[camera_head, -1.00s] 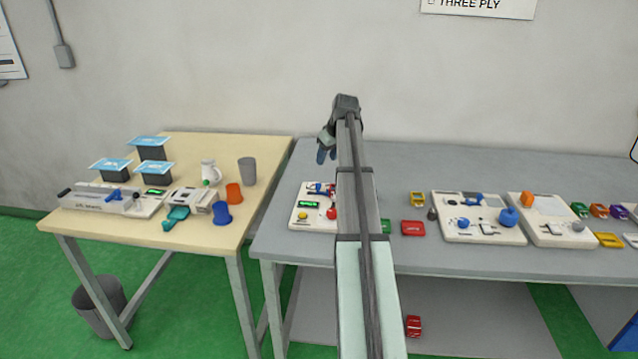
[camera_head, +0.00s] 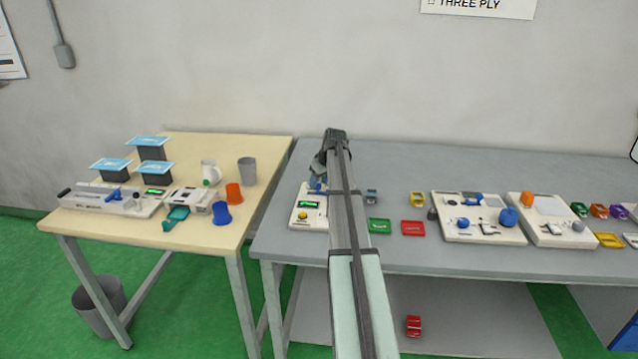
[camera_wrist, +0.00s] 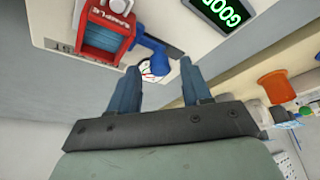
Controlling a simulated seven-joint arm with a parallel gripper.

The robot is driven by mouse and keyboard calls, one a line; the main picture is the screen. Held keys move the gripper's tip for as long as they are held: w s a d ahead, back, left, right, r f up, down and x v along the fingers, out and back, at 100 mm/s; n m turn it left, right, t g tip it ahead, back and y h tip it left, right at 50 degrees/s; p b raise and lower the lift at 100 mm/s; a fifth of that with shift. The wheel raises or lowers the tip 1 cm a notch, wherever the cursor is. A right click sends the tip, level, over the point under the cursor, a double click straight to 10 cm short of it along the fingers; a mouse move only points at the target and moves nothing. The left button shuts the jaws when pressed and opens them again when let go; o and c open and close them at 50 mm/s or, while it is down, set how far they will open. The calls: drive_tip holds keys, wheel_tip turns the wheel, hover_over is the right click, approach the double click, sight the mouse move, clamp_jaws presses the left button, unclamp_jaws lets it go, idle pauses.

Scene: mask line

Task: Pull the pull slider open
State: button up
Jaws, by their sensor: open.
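A white panel (camera_head: 297,222) lies on the grey table in the head view, left of my arm. In the wrist view the panel (camera_wrist: 170,20) shows a blue handle-like part (camera_wrist: 154,50) beside a red block labelled SAMPLE (camera_wrist: 104,30). I cannot tell for certain which part is the pull slider. My gripper (camera_wrist: 160,68) is open and empty, its blue fingers on either side of the view just short of the blue part. It also shows low over the panel (camera_head: 318,182).
The panel's display reads GOOD (camera_wrist: 224,10). Green (camera_head: 379,226) and red (camera_head: 413,228) trays lie to the right of my arm. Two more panels stand further right. The tan table at left holds an orange cup (camera_head: 234,193) and a blue cup (camera_head: 221,213).

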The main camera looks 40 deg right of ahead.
drive_tip(key=shift+w+f, duration=0.2)
drive_tip(key=shift+f, duration=0.2)
clamp_jaws()
idle(0.5)
